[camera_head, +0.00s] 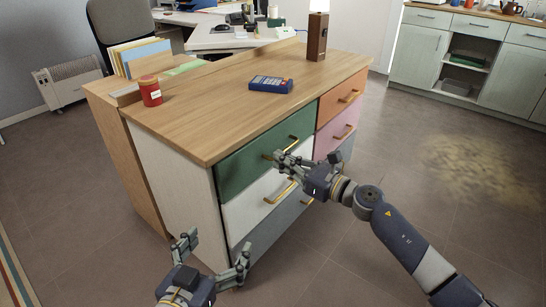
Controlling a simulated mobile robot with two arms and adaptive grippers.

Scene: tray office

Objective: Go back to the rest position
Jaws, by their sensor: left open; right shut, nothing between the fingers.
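My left gripper (213,258) is at the bottom, left of centre, with its two fingers spread wide and nothing between them. It shows in front of the lower left part of a wooden-topped drawer cabinet (215,115). My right gripper (287,159) comes in from the lower right and is shut and empty. It shows in front of the cabinet's drawer fronts, close to the handle of the green drawer (238,170). I cannot tell whether it touches the handle. The drawers look closed.
On the cabinet top are a red can (150,91), a blue calculator-like device (271,84) and a brown wooden box (317,37). A file holder (139,62) stands at the back left. A heater (70,83) and chair (128,22) stand behind.

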